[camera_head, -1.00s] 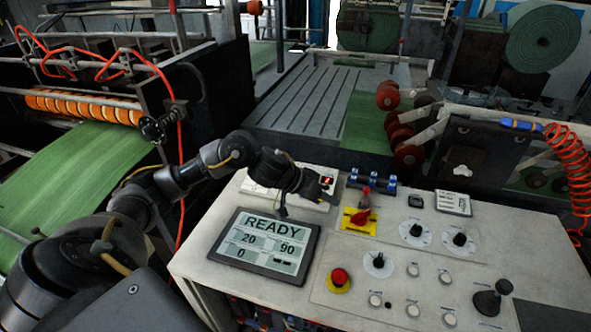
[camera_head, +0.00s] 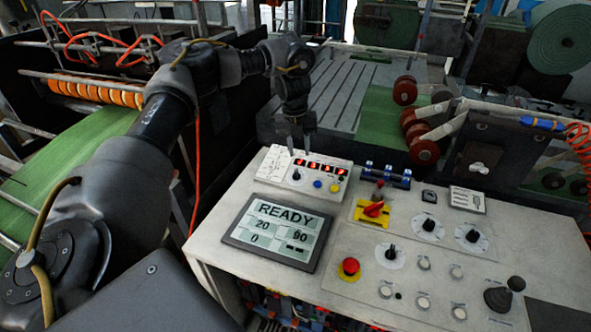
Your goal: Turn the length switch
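The length switch cannot be singled out for sure, as the labels are too small to read. A white control box (camera_head: 330,192) at the back of the console has red lit displays, a small black knob (camera_head: 297,175), and blue and yellow buttons. My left gripper (camera_head: 299,149) points down just above the back left of this box, behind the black knob. Its two thin fingers are apart with nothing between them. Further black knobs on white dials sit on the console (camera_head: 428,226), (camera_head: 473,237) and (camera_head: 391,253). My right gripper is out of view.
A screen (camera_head: 280,231) reading READY, 20, 90 and 0 lies on the console (camera_head: 215,240). A red switch on a yellow plate (camera_head: 372,210), a red stop button (camera_head: 349,267) and a black joystick (camera_head: 502,297) stand up from it. Red rollers (camera_head: 424,151) are behind.

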